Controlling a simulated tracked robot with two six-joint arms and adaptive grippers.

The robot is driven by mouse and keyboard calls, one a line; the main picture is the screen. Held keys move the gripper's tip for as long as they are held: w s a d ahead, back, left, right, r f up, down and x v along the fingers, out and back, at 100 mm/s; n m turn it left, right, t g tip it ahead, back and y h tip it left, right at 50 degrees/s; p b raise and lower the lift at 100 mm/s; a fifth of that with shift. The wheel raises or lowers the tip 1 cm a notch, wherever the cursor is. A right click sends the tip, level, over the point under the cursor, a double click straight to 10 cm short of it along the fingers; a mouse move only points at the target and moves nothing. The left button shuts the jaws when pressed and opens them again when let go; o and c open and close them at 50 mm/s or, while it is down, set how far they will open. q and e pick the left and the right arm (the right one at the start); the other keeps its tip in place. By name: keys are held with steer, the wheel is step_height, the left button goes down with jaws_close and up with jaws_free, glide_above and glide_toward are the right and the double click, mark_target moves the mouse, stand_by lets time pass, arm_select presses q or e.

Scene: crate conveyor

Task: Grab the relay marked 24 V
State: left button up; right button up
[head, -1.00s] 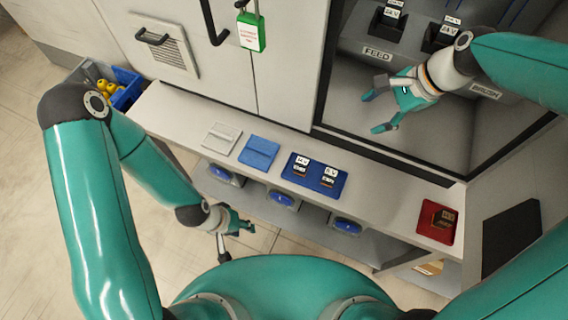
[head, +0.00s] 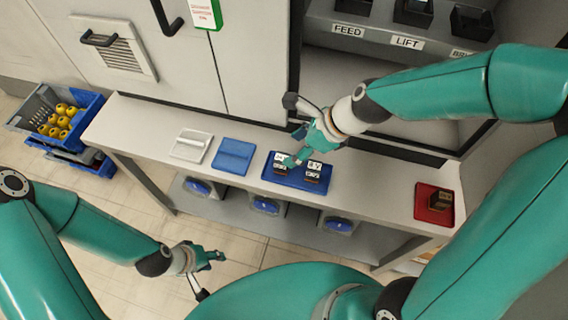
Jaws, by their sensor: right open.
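Two dark relays with white labels stand on a dark blue tray (head: 272,180) on the bench: a left relay (head: 280,166) and a right relay (head: 313,172). Their print is too small to read surely, so I cannot tell which one says 24 V. My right gripper (head: 296,147) is open, with its fingers over the tray close to the left relay and partly covering it. I cannot tell whether it touches. Another dark relay (head: 440,199) sits on a red tray (head: 425,211) at the right. My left gripper (head: 212,258) hangs in front of the bench, away from the relays.
A grey tray (head: 190,146) and a lighter blue tray (head: 235,155) lie empty on the bench (head: 375,187). Behind is a cabinet with dark sockets labelled FEED (head: 348,31) and LIFT (head: 407,43). Crates with yellow parts (head: 60,120) stand at the left.

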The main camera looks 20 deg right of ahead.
mark_target(282, 158)
steer(key=shift+x, duration=1)
steer(key=x, duration=0.1)
steer(key=b+x, duration=0.2)
steer(key=x, duration=0.1)
steer(key=shift+s+d+f, duration=0.15)
steer(key=shift+s+f, duration=0.1)
steer(key=shift+s, duration=0.05)
steer(key=shift+w+a+f+b, duration=0.2)
steer(key=shift+a+f+b, duration=0.05)
steer(key=shift+f+b, duration=0.1)
steer(key=shift+r, duration=0.1)
jaws_close()
steer(key=shift+r, duration=0.15)
